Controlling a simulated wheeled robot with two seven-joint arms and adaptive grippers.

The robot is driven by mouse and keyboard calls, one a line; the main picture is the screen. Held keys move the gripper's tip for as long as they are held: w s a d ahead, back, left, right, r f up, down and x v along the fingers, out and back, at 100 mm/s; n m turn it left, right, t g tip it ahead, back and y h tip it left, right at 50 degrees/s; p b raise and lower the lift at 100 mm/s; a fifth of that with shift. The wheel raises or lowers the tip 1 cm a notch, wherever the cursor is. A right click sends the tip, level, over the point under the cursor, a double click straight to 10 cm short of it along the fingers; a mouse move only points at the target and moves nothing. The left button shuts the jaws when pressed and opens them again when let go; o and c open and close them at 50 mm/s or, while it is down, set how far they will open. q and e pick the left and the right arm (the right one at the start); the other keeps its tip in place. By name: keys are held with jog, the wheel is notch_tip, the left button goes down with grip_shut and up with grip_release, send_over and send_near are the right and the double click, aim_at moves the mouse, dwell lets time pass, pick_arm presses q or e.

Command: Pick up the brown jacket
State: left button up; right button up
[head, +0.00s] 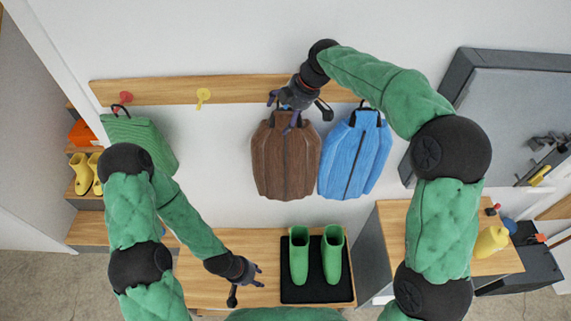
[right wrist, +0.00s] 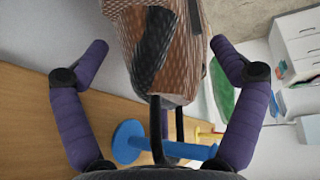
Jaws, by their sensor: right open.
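The brown jacket (head: 285,165) hangs on the wall below a wooden peg rail (head: 160,91). In the right wrist view the brown jacket (right wrist: 170,65) lies between my right gripper's purple fingers, with its black loop (right wrist: 179,122) near a blue peg (right wrist: 130,142). My right gripper (head: 301,112) is open at the jacket's collar; its fingers (right wrist: 160,60) stand apart on either side of the jacket top. It hides the peg and part of the collar in the head view. My left gripper (head: 247,283) is open and empty above the wooden bench (head: 208,270).
A blue jacket (head: 356,152) hangs close on the right. A green garment (head: 140,142) hangs at left, beside a free yellow peg (head: 203,95). Green boots (head: 299,258) stand on a black mat (head: 314,285) on the bench. Yellow boots (head: 82,174) are on left shelves. A cabinet (head: 394,225) stands right.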

jog(key=shift+s, duration=0.1)
jog(key=c, duration=1.4)
jog(key=shift+c, duration=0.6)
jog(key=shift+r, duration=0.2)
